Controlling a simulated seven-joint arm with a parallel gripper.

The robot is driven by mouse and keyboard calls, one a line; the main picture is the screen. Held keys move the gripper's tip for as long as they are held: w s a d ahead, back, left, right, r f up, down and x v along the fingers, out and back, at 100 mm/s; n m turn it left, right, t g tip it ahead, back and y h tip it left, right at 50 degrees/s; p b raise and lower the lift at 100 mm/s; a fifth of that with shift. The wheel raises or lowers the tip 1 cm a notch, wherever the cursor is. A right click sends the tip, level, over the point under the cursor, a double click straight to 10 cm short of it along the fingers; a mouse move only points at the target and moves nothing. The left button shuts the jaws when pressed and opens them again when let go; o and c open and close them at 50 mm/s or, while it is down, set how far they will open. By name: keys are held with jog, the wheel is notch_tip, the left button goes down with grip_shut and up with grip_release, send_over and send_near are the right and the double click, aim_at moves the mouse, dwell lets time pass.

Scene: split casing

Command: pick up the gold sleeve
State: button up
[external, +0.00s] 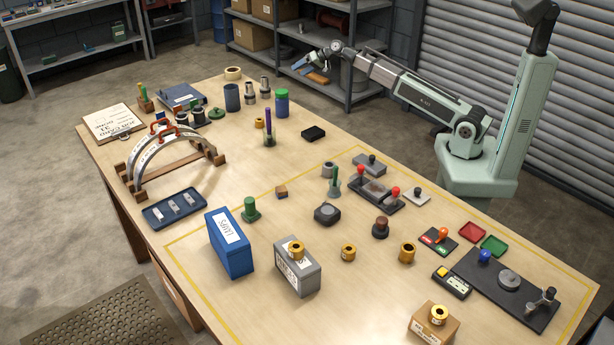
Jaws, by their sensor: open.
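Several gold sleeves show in the external view. Another gold sleeve (297,250) is on top of a grey labelled box (297,274). A further gold sleeve (438,315) is on a cardboard box (432,327) at the front. A small gold piece (259,123) stands farther back. My gripper (300,65) is open, beyond the bench's far edge in the picture, far from all of these. Its fingers are small here.
A blue box (229,243) stands left of the grey box. A dark round part (327,213), a brown knob (380,228) and a red-knobbed fixture (375,190) lie behind the middle sleeves. A black plate (520,300) fills the right. Bench between the front sleeves is clear.

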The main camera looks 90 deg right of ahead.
jog(key=w+a+r+n+g+y, duration=0.1)
jog(key=w+a+n+y, duration=0.1)
jog(key=a, duration=0.7)
jog(key=w+a+r+n+y, duration=0.1)
jog(key=w+a+n, duration=0.15)
jog(key=a, duration=0.55)
jog(key=w+a+r+n+g+y, duration=0.1)
jog(key=a+r+n+y, duration=0.15)
jog(key=a, duration=0.65)
jog(key=s+a+f+n+g+y, duration=0.1)
jog(key=s+a+n+g, duration=0.2)
jog(key=a, duration=1.1)
jog(key=s+a+f+n, duration=0.1)
jog(key=s+a+n, duration=0.3)
jog(key=a, duration=1.1)
jog(key=n+g+h, duration=0.2)
jog(key=n+g, duration=0.5)
jog(key=n, duration=0.8)
send_near(407, 261)
jog(key=shift+s+d+f, duration=0.25)
jog(key=shift+s+f, duration=0.25)
jog(key=shift+f, duration=0.2)
jog(key=shift+w+x, duration=0.15)
jog(key=shift+x, duration=1.3)
jog(key=shift+w+x, duration=0.15)
jog(key=shift+x, duration=1.3)
